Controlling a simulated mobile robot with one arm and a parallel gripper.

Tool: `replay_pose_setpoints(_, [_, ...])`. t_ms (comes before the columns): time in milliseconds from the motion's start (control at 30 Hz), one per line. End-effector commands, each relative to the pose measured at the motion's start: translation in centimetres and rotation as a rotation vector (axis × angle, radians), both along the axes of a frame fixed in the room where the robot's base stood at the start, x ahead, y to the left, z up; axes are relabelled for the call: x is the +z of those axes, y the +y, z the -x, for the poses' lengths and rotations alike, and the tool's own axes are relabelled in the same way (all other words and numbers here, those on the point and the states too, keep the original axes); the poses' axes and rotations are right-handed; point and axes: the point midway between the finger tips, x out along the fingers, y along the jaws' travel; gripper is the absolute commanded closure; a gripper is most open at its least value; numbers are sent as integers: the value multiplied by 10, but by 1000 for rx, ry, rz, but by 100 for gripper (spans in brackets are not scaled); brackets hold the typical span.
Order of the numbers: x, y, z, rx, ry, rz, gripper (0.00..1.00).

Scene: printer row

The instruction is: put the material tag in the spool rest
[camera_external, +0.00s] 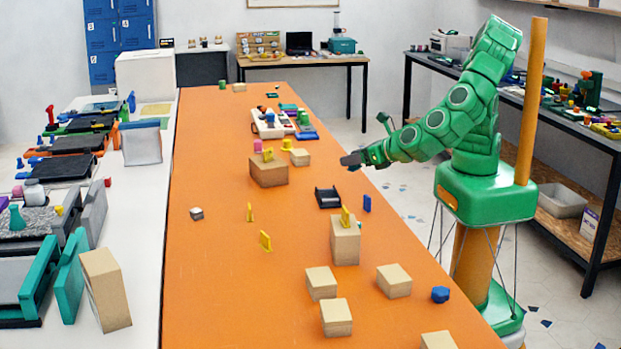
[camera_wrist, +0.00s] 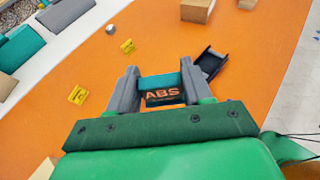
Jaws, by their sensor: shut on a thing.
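My gripper (camera_wrist: 158,80) is shut on the material tag (camera_wrist: 163,94), a dark plate with orange "ABS" lettering and a teal upper edge, held between the two grey fingers. In the external view my gripper (camera_external: 352,160) is above the right side of the orange table, and the tag cannot be made out there. The spool rest (camera_external: 328,197), a black open cradle, sits on the table just below my gripper in the picture. In the wrist view the spool rest (camera_wrist: 211,62) shows just right of the fingers, partly hidden by the right one.
A cardboard block (camera_external: 268,172) stands left of my gripper; a taller block (camera_external: 345,245) with a yellow tag on top stands in front of the spool rest. A blue tag (camera_external: 367,203) is right of it. Two yellow tags (camera_external: 265,240) stand left, where the table is mostly clear.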

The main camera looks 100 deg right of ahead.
Motion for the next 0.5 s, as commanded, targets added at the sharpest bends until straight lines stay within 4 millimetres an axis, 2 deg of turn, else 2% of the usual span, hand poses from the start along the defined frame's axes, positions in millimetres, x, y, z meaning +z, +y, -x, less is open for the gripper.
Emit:
replay_pose_setpoints(33, [1,-22,7,-39,2,2,78])
replay_pose_setpoints(200, [2,-87,35,-156,2,2,78])
replay_pose_setpoints(333, [0,-132,61,-235,3,5,78])
replay_pose_setpoints(500, [-2,-174,93,-314,1,3,78])
